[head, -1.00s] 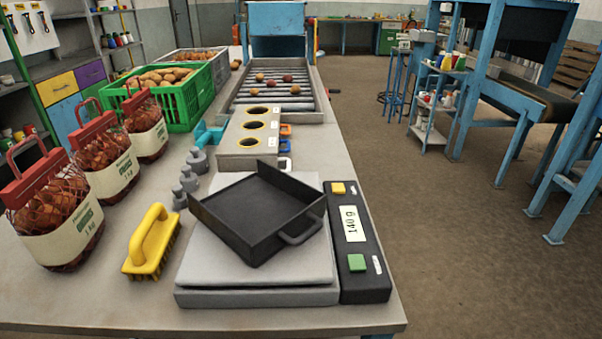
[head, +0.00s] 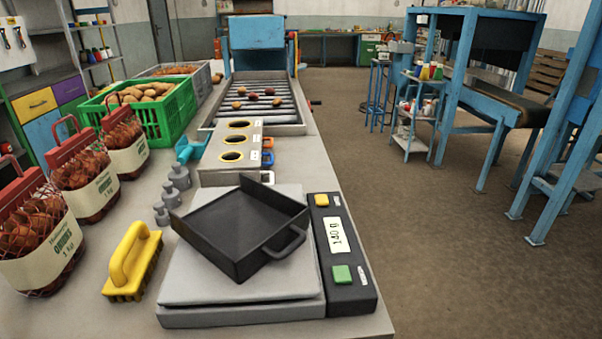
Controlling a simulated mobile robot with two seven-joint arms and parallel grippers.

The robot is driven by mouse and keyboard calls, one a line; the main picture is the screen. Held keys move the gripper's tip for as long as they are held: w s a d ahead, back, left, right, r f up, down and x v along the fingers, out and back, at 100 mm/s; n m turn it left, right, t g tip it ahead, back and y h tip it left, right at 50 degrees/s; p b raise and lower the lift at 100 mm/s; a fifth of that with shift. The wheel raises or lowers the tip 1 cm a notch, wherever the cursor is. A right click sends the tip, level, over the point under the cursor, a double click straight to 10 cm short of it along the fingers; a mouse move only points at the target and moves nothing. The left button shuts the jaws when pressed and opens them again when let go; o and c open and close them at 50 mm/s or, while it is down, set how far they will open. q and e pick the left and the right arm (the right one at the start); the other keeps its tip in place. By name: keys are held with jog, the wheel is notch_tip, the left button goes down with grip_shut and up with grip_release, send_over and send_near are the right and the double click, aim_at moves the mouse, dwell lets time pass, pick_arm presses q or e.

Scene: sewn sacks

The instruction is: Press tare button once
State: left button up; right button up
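A grey scale (head: 240,314) stands at the near end of the table in the head view. A black tray (head: 238,225) with a handle sits turned at an angle on its plate and is empty. The scale's black panel (head: 350,292) on the right has a display (head: 336,235) reading 140 g. A yellow button (head: 321,200) is at the panel's far end and a green button (head: 342,274) at its near end. The small labels beside the buttons are too small to read. Neither of my grippers is in view.
A yellow brush (head: 131,262) and several grey weights (head: 170,196) are left of the scale. Netted onion bags (head: 90,178) line the left side. A green potato crate (head: 152,115), a plate with round holes (head: 232,147) and a roller conveyor (head: 258,110) stand behind.

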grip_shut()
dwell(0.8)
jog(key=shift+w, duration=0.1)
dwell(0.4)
